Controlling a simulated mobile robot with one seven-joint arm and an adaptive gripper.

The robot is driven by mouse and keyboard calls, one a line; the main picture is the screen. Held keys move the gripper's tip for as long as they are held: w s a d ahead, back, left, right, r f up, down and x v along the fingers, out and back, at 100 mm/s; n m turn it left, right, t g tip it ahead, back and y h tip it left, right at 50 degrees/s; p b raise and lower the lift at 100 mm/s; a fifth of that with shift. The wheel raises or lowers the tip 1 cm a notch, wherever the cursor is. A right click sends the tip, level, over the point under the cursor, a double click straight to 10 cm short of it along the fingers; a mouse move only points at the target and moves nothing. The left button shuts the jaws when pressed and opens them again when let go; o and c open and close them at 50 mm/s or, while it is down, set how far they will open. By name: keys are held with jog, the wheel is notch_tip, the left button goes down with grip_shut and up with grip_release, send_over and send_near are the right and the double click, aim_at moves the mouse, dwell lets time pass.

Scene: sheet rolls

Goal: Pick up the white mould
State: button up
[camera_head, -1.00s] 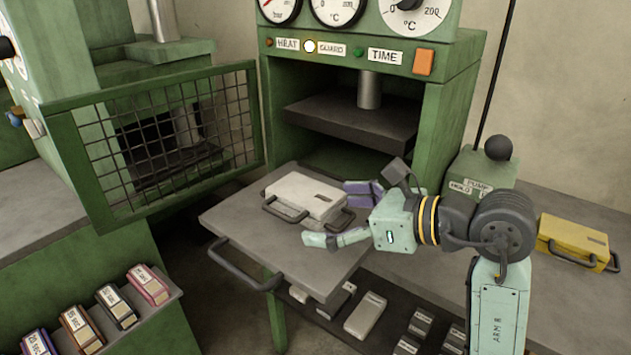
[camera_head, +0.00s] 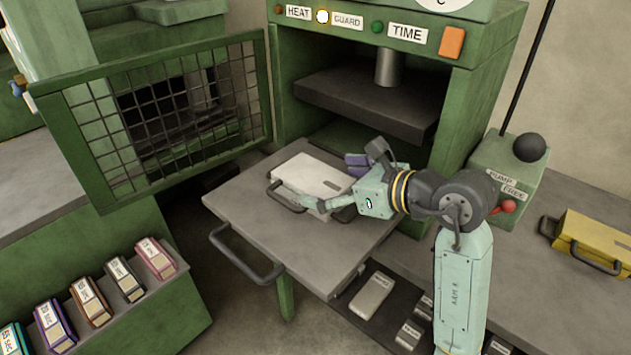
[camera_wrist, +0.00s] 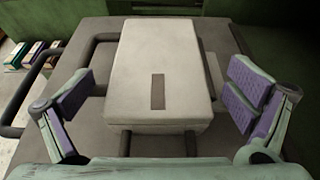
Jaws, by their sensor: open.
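The white mould (camera_head: 313,172) is a flat pale box lying on the grey pull-out plate (camera_head: 250,212) in front of the green press. It has dark handles, one of which shows at its left end in the head view. In the wrist view the mould (camera_wrist: 160,75) fills the middle, with a brown label strip on its top. My gripper (camera_head: 338,182) is open at the mould's right end. In the wrist view its purple-padded fingers (camera_wrist: 158,105) stand on either side of the mould, with gaps on both sides. Part of the mould is hidden behind the gripper in the head view.
A green mesh guard door (camera_head: 165,120) stands open at left. The dark upper platen (camera_head: 365,97) hangs behind the plate. A yellow mould (camera_head: 592,240) lies on the right bench. A rack of labelled blocks (camera_head: 97,296) is at lower left.

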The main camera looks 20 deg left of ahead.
aim_at(322, 180)
jog(key=shift+p+x, duration=0.35)
jog(key=shift+x, duration=1.2)
jog(key=shift+s, duration=0.1)
jog(key=shift+c, duration=0.2)
jog(key=c, duration=1.8)
jog(key=shift+r, duration=0.1)
jog(key=shift+c, duration=0.7)
